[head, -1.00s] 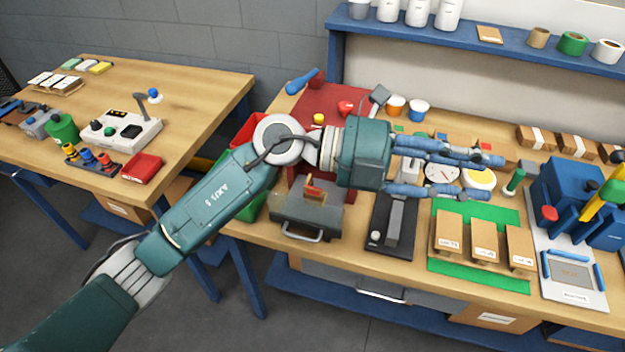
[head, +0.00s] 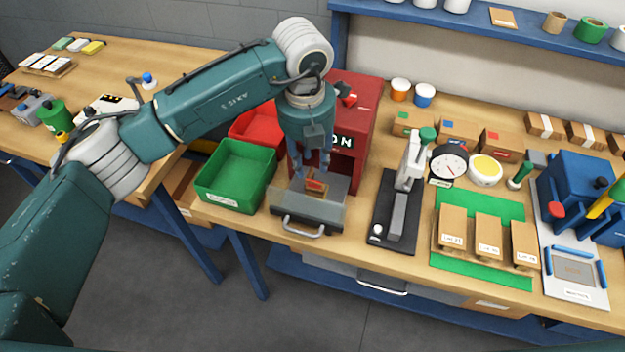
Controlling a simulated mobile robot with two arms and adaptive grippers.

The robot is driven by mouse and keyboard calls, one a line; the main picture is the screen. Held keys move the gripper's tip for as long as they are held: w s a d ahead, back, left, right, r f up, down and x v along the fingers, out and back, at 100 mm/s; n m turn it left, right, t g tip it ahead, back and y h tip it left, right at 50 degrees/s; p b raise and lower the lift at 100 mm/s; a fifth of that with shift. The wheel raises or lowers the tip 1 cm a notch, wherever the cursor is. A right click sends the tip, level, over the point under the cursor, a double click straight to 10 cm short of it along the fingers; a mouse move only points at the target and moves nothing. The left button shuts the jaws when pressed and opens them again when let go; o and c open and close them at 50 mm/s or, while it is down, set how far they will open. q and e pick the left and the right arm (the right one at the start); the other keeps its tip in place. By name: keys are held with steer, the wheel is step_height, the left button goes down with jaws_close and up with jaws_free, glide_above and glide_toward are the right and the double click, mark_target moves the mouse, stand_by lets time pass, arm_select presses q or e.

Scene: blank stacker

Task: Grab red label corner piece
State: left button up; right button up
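A small brown piece with a red label (head: 316,187) sits on the grey tray (head: 293,208) of a red machine. My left gripper (head: 312,173) points down just above and behind this piece. Its blue fingers look spread apart, with no object visibly held between them. Whether a fingertip touches the piece I cannot tell. My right gripper is not in view.
The red machine (head: 366,105) stands right behind my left gripper. A green bin (head: 229,170) and a red bin (head: 258,127) are to its left. A black-based press (head: 383,213) is to its right. Cartons with green, blue and red labels (head: 500,147) stand farther back.

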arm_select(q)
steer(key=f+p, duration=0.2)
steer(key=f, duration=0.1)
steer(key=f+p, duration=0.1)
steer(key=shift+w+a+f, duration=0.2)
steer(key=shift+a+f, duration=0.1)
steer(key=shift+f, duration=0.45)
jaws_close()
